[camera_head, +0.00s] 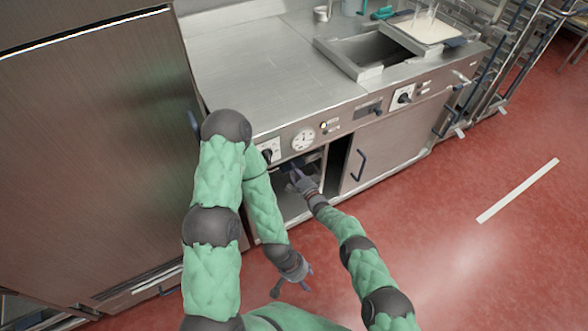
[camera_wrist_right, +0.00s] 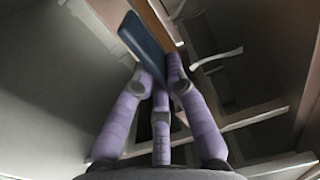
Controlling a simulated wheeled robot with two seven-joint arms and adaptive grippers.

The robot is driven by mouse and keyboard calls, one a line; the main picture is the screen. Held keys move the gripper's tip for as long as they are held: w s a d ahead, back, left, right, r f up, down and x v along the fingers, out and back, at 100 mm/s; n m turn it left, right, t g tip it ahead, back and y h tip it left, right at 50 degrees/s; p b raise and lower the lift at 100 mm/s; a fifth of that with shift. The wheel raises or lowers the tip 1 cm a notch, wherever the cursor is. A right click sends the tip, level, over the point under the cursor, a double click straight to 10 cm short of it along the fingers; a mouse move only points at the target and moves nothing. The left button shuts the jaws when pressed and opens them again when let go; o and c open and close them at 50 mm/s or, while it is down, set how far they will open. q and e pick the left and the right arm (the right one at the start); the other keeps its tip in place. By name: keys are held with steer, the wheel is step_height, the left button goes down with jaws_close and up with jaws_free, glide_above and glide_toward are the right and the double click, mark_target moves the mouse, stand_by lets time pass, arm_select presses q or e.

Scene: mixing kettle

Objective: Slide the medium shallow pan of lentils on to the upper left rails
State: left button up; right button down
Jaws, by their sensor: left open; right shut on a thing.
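My right gripper (camera_head: 296,176) reaches into the open cabinet (camera_head: 291,206) under the counter. In the right wrist view its purple fingers (camera_wrist_right: 160,68) are closed on a dark blue flat piece (camera_wrist_right: 144,40). I cannot tell whether this piece belongs to the pan. Pale metal strips that look like rails (camera_wrist_right: 252,118) cross the wrist view beyond the fingers. No lentils can be made out; the cabinet's inside is dark and partly hidden by my arms. My left gripper (camera_head: 291,286) is open and empty, low above the red floor in front of the cabinet.
A closed cabinet door (camera_head: 392,145) with a blue handle (camera_head: 359,165) lies to the right of the opening. Above are a control panel with knobs and a dial (camera_head: 303,139), and the steel counter (camera_head: 260,70). A tall steel unit (camera_head: 95,150) stands left. The red floor (camera_head: 470,260) is clear at right.

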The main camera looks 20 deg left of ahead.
steer(key=shift+w+r, duration=0.2)
steer(key=shift+r, duration=0.2)
steer(key=c, duration=1.2)
jaws_free()
steer(key=shift+o, duration=0.9)
steer(key=shift+s+f, duration=0.3)
steer(key=shift+f, duration=0.3)
steer(key=o, duration=0.3)
steer(key=shift+r, duration=0.15)
